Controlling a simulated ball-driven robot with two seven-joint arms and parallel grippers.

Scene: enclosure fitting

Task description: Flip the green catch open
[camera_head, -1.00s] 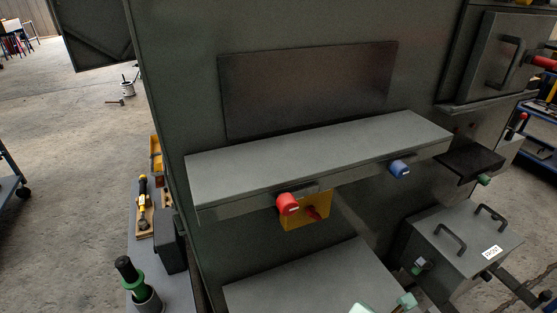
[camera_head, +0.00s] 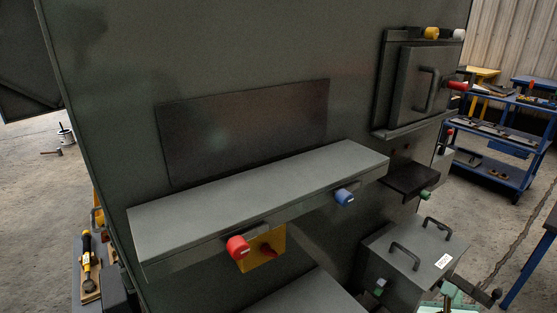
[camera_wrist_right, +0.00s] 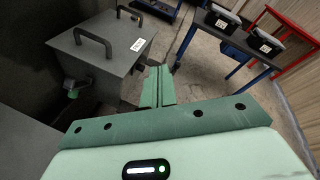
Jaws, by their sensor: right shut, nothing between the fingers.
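Two green parts show in the head view. One is a green knob (camera_head: 426,194) at the front corner of a small black shelf (camera_head: 408,178). The other is a small green-tipped part (camera_head: 379,284) low on the front of a grey box (camera_head: 415,262) with two dark handles. I cannot tell from its shape whether either is open. The box's green part also shows in the right wrist view (camera_wrist_right: 72,88), left of my fingers. My right gripper (camera_wrist_right: 158,72) is shut and empty, in front of the box and apart from it. My left gripper is not in view.
A long grey ledge (camera_head: 260,205) carries a red knob (camera_head: 238,247) and a blue knob (camera_head: 344,197) on its front edge. A handled door (camera_head: 425,80) is above the black shelf. A bar (camera_head: 480,292) projects beside the box. Open floor lies at the right, before a blue cart (camera_head: 490,150).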

